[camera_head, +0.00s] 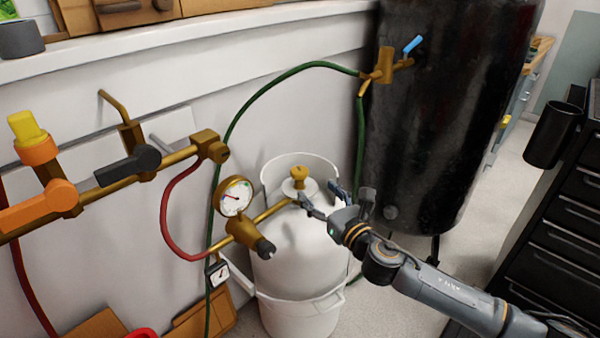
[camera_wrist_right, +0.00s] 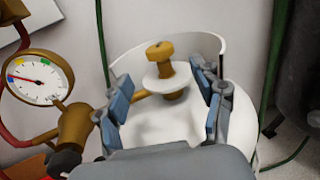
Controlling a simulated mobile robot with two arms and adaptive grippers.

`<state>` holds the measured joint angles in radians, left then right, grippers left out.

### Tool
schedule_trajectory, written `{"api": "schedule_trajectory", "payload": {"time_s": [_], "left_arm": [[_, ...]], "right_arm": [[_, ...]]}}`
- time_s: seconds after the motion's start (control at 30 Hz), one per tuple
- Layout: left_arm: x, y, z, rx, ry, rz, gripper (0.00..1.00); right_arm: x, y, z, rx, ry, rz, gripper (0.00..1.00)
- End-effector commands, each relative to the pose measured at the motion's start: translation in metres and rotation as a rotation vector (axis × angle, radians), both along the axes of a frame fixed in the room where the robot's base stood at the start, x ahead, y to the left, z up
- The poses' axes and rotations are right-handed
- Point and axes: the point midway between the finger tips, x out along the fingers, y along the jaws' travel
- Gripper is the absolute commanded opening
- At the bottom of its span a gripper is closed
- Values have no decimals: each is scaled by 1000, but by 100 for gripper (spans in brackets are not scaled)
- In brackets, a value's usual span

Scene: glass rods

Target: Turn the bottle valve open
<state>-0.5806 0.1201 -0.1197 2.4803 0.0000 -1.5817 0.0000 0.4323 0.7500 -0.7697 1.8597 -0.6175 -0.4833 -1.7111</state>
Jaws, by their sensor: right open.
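The bottle (camera_head: 300,255) is a white gas cylinder with a raised collar (camera_head: 298,160) around its top. Its brass valve (camera_head: 299,174) stands upright inside the collar, above a pale disc. The valve also shows in the right wrist view (camera_wrist_right: 160,52), beyond and between the fingers. My right gripper (camera_head: 320,195) is open beside the valve, on its lower right, and holds nothing. In the right wrist view its blue-padded fingers (camera_wrist_right: 165,103) are spread apart, with the valve a little past their tips. My left gripper is not in view.
A pressure gauge (camera_head: 234,196) and brass regulator (camera_head: 245,235) stick out left of the valve. Green (camera_head: 232,125) and red (camera_head: 164,205) hoses hang along the wall. A black tank (camera_head: 430,120) stands behind on the right. Black drawers (camera_head: 560,220) are at far right.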

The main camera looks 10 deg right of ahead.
Motion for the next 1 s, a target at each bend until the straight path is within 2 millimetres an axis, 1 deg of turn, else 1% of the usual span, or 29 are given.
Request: {"api": "schedule_trajectory", "payload": {"time_s": [0.03,0.2,0.3,0.4,0.6,0.9,0.97,1.0], "left_arm": [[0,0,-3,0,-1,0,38],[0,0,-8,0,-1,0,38],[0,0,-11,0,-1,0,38],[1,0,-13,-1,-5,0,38],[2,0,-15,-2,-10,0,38],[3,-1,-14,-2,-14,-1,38],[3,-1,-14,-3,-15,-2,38],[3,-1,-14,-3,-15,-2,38]], "right_arm": [[12,4,1,4,-3,0,67],[47,14,-1,2,-1,0,67],[65,19,0,2,-3,1,67],[78,22,-1,2,0,0,67],[90,26,0,0,0,1,67],[92,26,0,0,0,2,67],[92,26,0,0,0,1,55],[92,26,0,0,0,1,47]]}}
